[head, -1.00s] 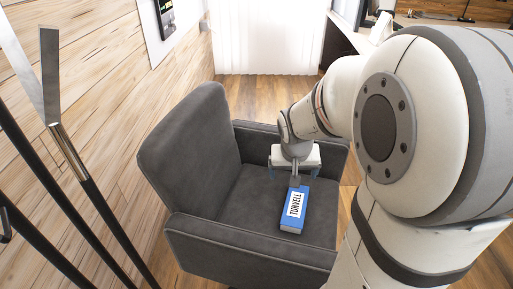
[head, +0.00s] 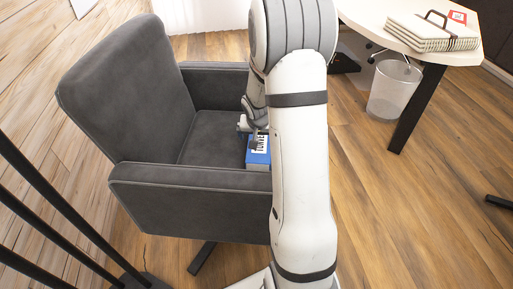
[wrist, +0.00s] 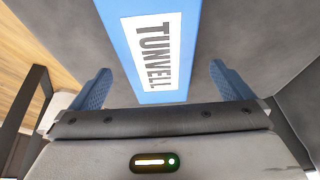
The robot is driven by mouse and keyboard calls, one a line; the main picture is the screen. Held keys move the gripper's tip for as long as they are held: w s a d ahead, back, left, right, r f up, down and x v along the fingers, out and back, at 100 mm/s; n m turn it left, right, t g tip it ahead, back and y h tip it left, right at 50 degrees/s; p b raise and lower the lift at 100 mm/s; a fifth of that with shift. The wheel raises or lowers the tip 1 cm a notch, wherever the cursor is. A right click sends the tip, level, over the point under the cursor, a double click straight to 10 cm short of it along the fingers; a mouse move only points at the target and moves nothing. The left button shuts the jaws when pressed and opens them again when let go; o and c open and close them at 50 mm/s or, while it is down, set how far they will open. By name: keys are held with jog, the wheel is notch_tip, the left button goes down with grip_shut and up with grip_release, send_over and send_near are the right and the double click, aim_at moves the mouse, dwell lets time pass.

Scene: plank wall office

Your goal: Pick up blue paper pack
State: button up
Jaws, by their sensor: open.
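The blue paper pack (head: 258,157) with a white "TUNVELL" label lies on the seat of the grey armchair (head: 120,95), partly hidden by my arm in the head view. In the wrist view the pack (wrist: 190,50) runs up out of the top of the frame, its near end close to my gripper's palm. My gripper (wrist: 161,84) is open, with one blue finger on each side of the pack and a gap to both. In the head view my gripper (head: 246,124) is mostly hidden by the arm.
The armchair's near armrest (head: 190,195) and backrest stand around the seat. At the right are a white desk (head: 385,18) with folders (head: 430,35) and a wire waste bin (head: 395,90). Black poles (head: 45,190) stand at the front left.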

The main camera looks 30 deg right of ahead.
aim_at(259, 140)
jog(key=b+x, duration=0.1)
jog(key=x, duration=0.3)
jog(key=shift+f+b, duration=0.25)
jog(key=shift+b, duration=0.05)
jog(key=shift+r, duration=0.1)
jog(key=shift+s, duration=0.1)
jog(key=c, duration=1.3)
